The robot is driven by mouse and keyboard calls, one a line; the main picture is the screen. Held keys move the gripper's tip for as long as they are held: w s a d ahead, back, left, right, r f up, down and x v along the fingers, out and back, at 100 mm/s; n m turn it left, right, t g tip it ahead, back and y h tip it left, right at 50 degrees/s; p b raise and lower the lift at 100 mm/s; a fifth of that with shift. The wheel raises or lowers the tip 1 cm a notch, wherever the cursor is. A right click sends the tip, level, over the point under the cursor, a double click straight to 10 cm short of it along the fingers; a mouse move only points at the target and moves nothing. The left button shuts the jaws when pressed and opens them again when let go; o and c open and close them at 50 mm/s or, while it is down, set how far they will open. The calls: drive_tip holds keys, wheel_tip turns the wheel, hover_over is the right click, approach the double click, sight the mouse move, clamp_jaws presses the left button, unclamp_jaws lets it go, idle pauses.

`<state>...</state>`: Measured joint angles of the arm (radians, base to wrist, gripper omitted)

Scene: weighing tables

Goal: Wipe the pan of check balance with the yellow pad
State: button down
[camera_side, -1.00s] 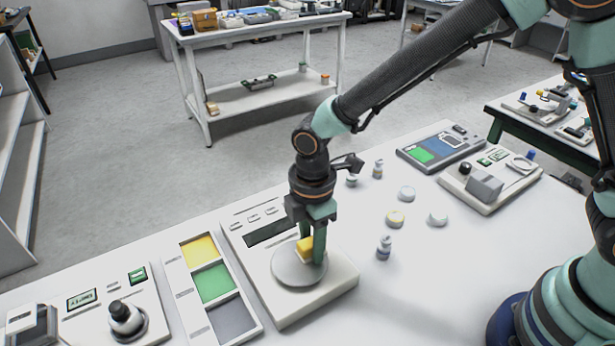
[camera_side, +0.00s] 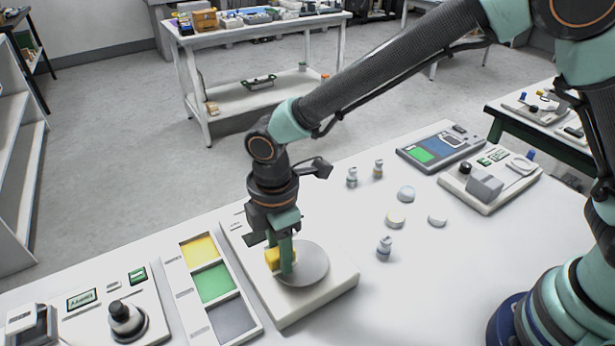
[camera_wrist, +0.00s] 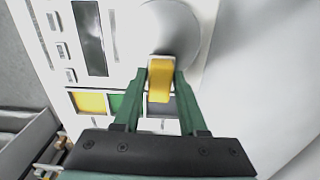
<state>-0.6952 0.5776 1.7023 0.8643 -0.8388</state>
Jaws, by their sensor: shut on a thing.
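My gripper (camera_side: 281,262) is shut on the yellow pad (camera_side: 272,259), with green fingers on its two sides. The pad also shows between the fingers in the wrist view (camera_wrist: 160,84). They are at the left edge of the round grey pan (camera_side: 309,266) on the white balance (camera_side: 332,289). The pad looks low, at pan height; whether it touches the pan I cannot tell. In the wrist view the pan (camera_wrist: 172,30) is bare apart from the pad's end near its rim. My gripper hides part of the balance's display.
A tray (camera_side: 218,301) with yellow, green and grey sections lies left of the balance. Another device (camera_side: 80,325) with a dark knobbed object stands farther left. Small bottles (camera_side: 384,248) and round discs (camera_side: 396,219) stand to the right. More instruments (camera_side: 490,183) are at the back right.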

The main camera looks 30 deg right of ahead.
drive_tip(key=shift+r, duration=3.25)
